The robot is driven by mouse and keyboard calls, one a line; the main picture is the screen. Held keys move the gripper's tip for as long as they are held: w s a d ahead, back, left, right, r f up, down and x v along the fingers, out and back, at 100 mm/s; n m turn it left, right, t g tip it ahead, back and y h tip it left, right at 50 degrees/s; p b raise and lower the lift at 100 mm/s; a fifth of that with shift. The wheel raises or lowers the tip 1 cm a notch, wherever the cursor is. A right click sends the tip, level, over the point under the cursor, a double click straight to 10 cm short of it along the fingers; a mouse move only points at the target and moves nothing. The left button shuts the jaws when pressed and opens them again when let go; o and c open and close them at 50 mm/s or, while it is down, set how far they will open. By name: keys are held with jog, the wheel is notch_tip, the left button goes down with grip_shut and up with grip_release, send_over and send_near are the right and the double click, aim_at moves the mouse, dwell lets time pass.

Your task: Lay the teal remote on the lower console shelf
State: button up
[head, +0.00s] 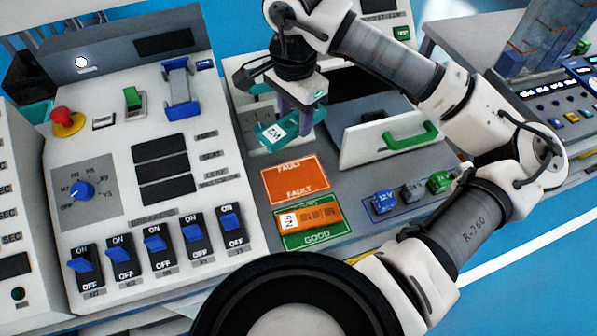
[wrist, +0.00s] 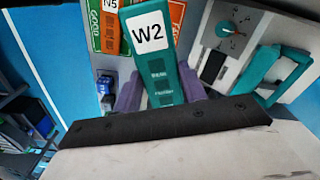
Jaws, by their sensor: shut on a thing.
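The teal remote (head: 271,135) has a white label and hangs in my gripper (head: 300,108), above the grey console surface (head: 345,205) behind the orange FAULT mat. In the wrist view the remote (wrist: 160,88) shows a label reading W2. The purple fingers of my gripper (wrist: 160,98) are shut on its two sides. Its label end sticks out past the fingers. A gap between the remote and the surface below cannot be judged surely. I cannot tell which surface is the lower console shelf.
The orange FAULT mat (head: 295,183) is bare. An orange remote (head: 311,217) labelled N5 lies on the green GOOD mat (head: 307,239). A white panel with a green handle (head: 410,137) stands to the right. Coloured buttons (head: 413,190) lie in front of it. A switch panel (head: 150,165) fills the left.

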aim_at(296, 177)
notch_tip(296, 177, down, 17)
jog(key=p, duration=0.3)
jog(key=shift+r+p, duration=0.1)
jog(key=shift+p, duration=0.25)
jog(key=shift+f, duration=0.2)
jog(key=shift+f+b, duration=0.25)
jog(key=shift+b, duration=0.15)
jog(key=o, duration=1)
jog(key=shift+r, duration=0.1)
jog(key=shift+r, duration=0.1)
